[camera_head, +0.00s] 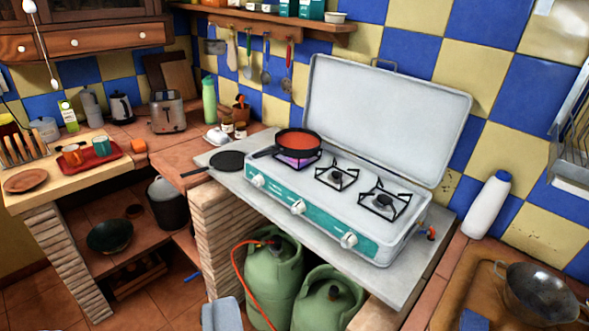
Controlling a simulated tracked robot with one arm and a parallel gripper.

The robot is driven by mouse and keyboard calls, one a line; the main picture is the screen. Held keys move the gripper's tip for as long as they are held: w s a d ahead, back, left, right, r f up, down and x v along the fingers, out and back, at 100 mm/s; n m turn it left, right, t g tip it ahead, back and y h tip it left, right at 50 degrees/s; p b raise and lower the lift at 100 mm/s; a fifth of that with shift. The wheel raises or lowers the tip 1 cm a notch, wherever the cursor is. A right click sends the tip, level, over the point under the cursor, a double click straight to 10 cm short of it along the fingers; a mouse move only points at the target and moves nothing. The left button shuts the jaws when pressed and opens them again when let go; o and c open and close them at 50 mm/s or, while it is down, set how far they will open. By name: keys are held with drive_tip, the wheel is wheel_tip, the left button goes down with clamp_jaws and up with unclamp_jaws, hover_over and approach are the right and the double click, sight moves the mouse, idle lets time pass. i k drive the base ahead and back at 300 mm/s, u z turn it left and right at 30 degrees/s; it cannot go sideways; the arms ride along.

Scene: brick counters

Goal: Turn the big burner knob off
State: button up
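A white camping stove (408,240) with a teal front panel stands on the grey counter, its lid (385,115) raised. Three white knobs sit along the front: left knob (258,181), middle knob (298,207) and right knob (348,240). A dark pan with red content (298,142) is on the left burner, with a purple-blue flame glow (290,161) under it. The middle burner (336,177) and right burner (384,203) are bare and show no flame. I cannot read any knob's marking. I see no clear gripper fingers; a grey shape at the bottom edge is unclear.
Green gas bottles (273,280) with an orange hose stand below the counter. A black flat pan (227,161) lies left of the stove. A white bottle (487,205) and a metal wok (540,293) are at right. The space before the knobs looks clear.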

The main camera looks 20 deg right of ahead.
sight(260, 179)
drive_tip(key=z, duration=0.35)
drive_tip(key=i, duration=1.25)
drive_tip(key=z, duration=0.35)
